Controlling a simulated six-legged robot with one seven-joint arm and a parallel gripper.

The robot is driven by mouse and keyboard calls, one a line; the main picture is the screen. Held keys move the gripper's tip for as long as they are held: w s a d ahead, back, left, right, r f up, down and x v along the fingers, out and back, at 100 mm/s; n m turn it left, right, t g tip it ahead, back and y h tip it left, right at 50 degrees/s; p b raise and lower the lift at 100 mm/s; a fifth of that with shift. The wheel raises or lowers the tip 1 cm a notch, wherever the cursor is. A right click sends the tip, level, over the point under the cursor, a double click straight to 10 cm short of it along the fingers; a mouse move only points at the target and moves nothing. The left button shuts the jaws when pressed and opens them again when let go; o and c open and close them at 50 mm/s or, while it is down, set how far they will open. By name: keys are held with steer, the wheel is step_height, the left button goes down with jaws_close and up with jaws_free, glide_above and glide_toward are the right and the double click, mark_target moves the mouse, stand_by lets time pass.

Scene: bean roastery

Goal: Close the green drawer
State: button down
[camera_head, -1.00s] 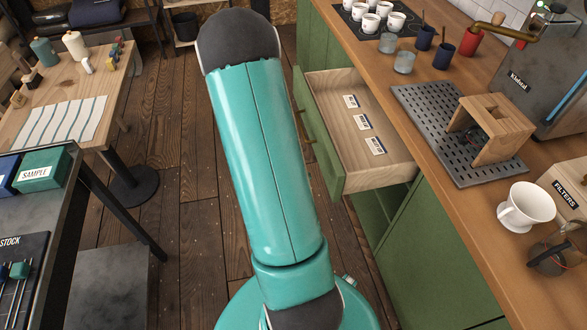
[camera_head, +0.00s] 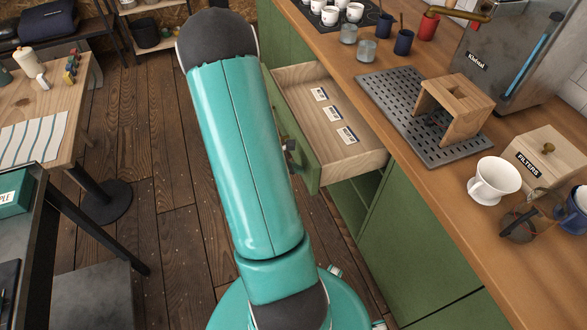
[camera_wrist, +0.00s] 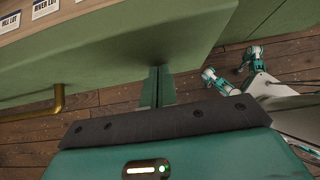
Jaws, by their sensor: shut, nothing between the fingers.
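The green drawer (camera_head: 312,178) stands open from the counter, its pale wooden inside showing three labels. In the wrist view its green front (camera_wrist: 130,45) fills the upper part, with a brass handle (camera_wrist: 58,103) to the left of my fingers. My gripper (camera_wrist: 157,86) is shut and empty, its fingertips at the drawer's front face, right of the handle. I cannot tell whether they touch it. In the head view my arm hides most of the gripper; a small dark part shows beside the drawer front.
The wooden counter (camera_head: 420,220) above carries a perforated tray (camera_head: 400,100), a wooden stand (camera_head: 455,105), a white cup (camera_head: 494,180) and a filters box (camera_head: 548,155). A wooden table (camera_head: 50,95) and a dark bench stand at left. Floor between is clear.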

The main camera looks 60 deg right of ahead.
steer(key=s+d, duration=1.8)
steer(key=s, duration=0.1)
steer(key=shift+d, duration=0.4)
steer(key=shift+s+d, duration=0.25)
steer(key=shift+s, duration=0.05)
steer(key=shift+s+r, duration=0.1)
steer(key=shift+s, duration=0.05)
steer(key=shift+w+a, duration=0.1)
steer(key=shift+w, duration=0.2)
steer(key=w+a, duration=0.2)
steer(key=w, duration=0.1)
steer(key=shift+a, duration=0.3)
steer(key=v, duration=1)
steer(key=shift+w+a, duration=0.1)
steer(key=shift+w, duration=0.05)
